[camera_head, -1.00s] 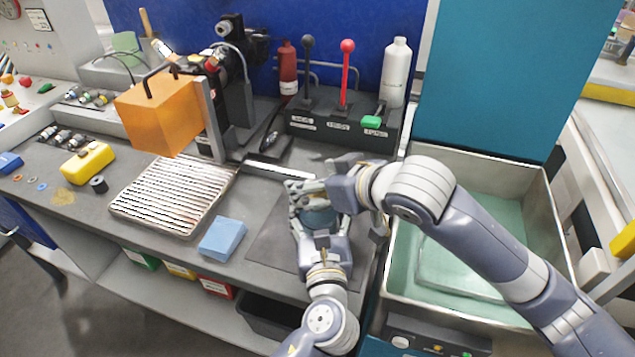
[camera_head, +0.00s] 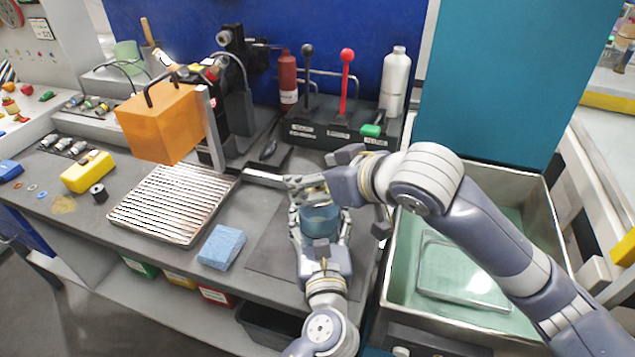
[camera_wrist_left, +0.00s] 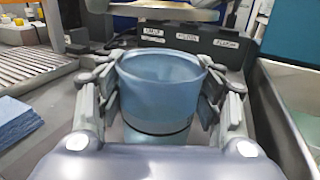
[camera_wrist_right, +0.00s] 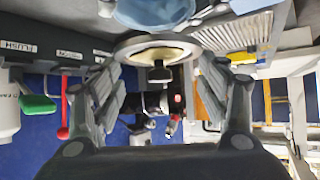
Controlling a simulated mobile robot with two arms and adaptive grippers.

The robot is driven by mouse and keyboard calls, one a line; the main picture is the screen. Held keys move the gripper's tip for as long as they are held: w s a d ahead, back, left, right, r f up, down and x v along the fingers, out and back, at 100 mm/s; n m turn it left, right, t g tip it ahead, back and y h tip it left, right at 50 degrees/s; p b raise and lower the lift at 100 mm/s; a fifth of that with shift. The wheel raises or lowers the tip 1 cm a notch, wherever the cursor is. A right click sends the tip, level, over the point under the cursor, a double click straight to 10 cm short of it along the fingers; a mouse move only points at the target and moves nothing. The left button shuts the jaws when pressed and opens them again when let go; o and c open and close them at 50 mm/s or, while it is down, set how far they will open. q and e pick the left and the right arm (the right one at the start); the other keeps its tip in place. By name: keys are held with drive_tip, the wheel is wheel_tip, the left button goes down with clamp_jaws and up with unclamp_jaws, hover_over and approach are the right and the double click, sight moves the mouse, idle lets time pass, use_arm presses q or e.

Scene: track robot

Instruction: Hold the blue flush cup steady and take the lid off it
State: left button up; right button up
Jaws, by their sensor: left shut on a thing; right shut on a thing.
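The blue flush cup (camera_head: 320,219) stands upright over the dark mat, between the fingers of my left gripper (camera_head: 320,228). The left wrist view shows the fingers shut on both sides of the cup (camera_wrist_left: 160,85), whose top is open with no lid on it. My right gripper (camera_head: 308,187) is above and behind the cup. In the right wrist view, a round grey-rimmed lid with a pale face and dark knob (camera_wrist_right: 158,52) is at the fingertips of my right gripper (camera_wrist_right: 160,85), shut on it. The lid is apart from the cup (camera_wrist_right: 153,12).
A blue sponge (camera_head: 221,247) and a ribbed metal tray (camera_head: 172,204) lie left of the cup. Behind stands a rack with levers (camera_head: 335,130) and a white bottle (camera_head: 395,85). A sink basin (camera_head: 545,215) is at the right.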

wheel_tip(320, 180, up, 2)
drive_tip(key=shift+r, duration=0.25)
use_arm(q)
drive_tip(key=o, duration=1.6)
drive_tip(key=shift+s, duration=0.1)
drive_tip(key=s, duration=0.7)
drive_tip(key=s+d, duration=0.1)
drive_tip(key=s, duration=0.3)
drive_tip(key=shift+s, duration=0.45)
